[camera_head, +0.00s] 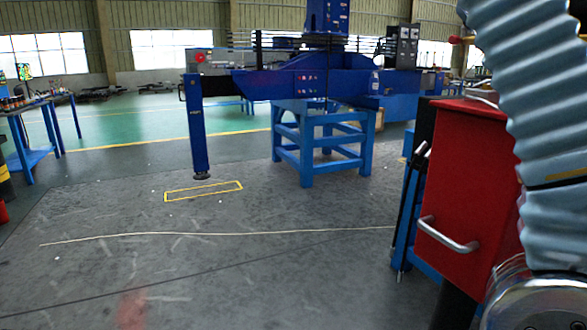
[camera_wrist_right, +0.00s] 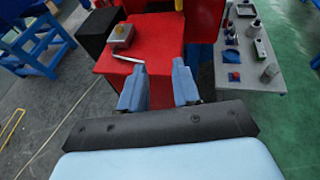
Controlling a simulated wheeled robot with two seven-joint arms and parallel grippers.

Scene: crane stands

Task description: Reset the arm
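My right gripper (camera_wrist_right: 158,88) shows in the right wrist view with its two blue-grey fingers apart and nothing between them. It is over or in front of a red cabinet (camera_wrist_right: 165,42); the exact gap cannot be told. In the head view my right arm, in a ribbed light-blue sleeve, comes down the right side and its gripper is out of frame. The same red cabinet (camera_head: 465,180) stands beside it, with a metal handle (camera_head: 447,236) on its front. My left gripper is not in view.
A blue crane (camera_head: 300,84) with an outstretched leg and a blue stand (camera_head: 322,150) are at the back centre. A blue table (camera_head: 30,130) is at the left. A grey table with small parts (camera_wrist_right: 250,65) adjoins the cabinet. The grey floor ahead is clear, with a yellow rectangle (camera_head: 203,198).

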